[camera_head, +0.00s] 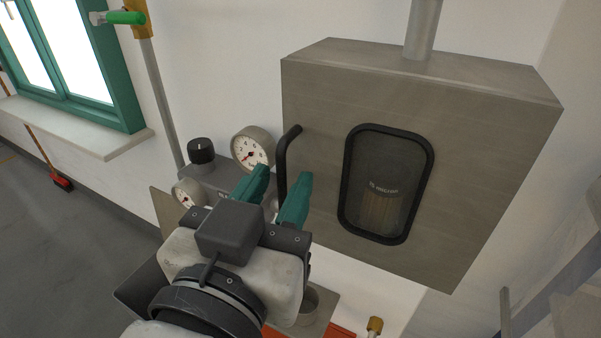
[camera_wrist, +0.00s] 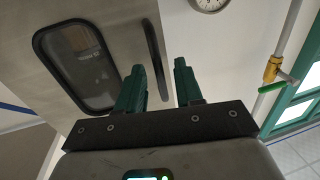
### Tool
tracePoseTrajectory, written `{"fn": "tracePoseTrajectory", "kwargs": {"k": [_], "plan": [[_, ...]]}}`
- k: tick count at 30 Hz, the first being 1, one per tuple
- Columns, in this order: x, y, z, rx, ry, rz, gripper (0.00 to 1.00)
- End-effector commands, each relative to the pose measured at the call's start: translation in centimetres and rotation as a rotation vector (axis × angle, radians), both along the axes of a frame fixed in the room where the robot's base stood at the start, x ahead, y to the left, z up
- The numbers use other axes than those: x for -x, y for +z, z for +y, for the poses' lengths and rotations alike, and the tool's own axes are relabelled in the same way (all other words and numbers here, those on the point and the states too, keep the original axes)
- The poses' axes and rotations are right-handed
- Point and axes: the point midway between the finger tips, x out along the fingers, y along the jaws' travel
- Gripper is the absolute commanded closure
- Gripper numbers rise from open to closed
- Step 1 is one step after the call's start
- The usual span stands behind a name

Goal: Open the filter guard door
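The filter guard door is the grey metal front (camera_head: 325,110) of a wall box, with a black-framed window (camera_head: 431,180) and a filter cartridge (camera_head: 382,205) behind it. It looks shut. Its black bar handle (camera_head: 283,155) stands upright at the left edge. My gripper (camera_head: 283,173) is open, its two teal fingers pointing at the door. The handle lies between the fingers in the head view. In the wrist view the handle (camera_wrist: 154,55) also shows between the fingertips of my gripper (camera_wrist: 160,66). I cannot tell whether either finger touches it.
Pressure gauges (camera_head: 252,147) and a black knob (camera_head: 201,150) are close to the left of the box. A pipe with a green-handled valve (camera_head: 126,18) runs up the wall. A pipe (camera_head: 422,30) leaves the box top. A red-orange item (camera_head: 341,331) is below.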

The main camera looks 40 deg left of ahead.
Motion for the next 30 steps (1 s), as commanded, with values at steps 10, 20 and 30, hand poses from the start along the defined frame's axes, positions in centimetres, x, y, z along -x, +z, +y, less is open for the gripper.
{"fn": "tracePoseTrajectory", "kwargs": {"k": [10,20,30], "plan": [[-0.02,-0.01,0.00,0.000,0.000,0.000,0.76],[-0.01,0.00,0.00,0.000,0.000,0.000,1.00],[-0.01,0.00,0.00,0.000,0.000,0.000,1.00]]}}
